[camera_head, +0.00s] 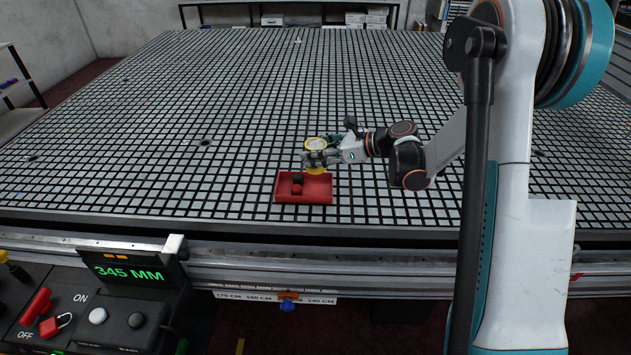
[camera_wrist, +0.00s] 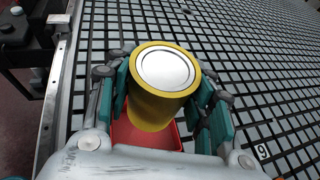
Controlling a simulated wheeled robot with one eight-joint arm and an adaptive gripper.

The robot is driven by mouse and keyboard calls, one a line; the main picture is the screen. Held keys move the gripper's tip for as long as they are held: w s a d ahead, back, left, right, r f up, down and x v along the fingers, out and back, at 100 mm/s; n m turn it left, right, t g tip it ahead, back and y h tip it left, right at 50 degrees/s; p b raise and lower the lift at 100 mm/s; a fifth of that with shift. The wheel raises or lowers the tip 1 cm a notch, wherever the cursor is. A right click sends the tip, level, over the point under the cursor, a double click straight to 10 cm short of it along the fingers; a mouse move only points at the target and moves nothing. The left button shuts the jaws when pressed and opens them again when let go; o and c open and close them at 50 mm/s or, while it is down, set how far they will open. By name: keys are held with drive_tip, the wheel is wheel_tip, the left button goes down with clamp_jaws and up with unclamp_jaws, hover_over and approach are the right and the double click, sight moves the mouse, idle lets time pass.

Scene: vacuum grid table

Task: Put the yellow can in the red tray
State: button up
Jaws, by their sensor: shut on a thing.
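The yellow can (camera_head: 316,143) has a silver top and is upright between the fingers of my gripper (camera_head: 318,158). In the wrist view the can (camera_wrist: 153,110) sits between the teal finger pads of my gripper (camera_wrist: 163,95), which is shut on it. The red tray (camera_head: 316,198) lies on the grid table below the can. The can is over the tray's back right part; I cannot tell whether it touches the tray floor. In the wrist view part of the red tray (camera_wrist: 130,137) shows beneath the can, the rest hidden by the can and gripper.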

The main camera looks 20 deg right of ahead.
wheel_tip(320, 180, down, 9)
drive_tip(key=b, duration=0.2)
drive_tip(key=shift+r+b, duration=0.15)
drive_tip(key=shift+b, duration=0.15)
drive_tip(key=shift+r, duration=0.1)
drive_tip(key=o, duration=0.8)
drive_tip(key=shift+f, duration=0.2)
drive_tip(key=shift+c, duration=0.2)
drive_tip(key=o, duration=0.4)
drive_tip(key=shift+o, duration=0.2)
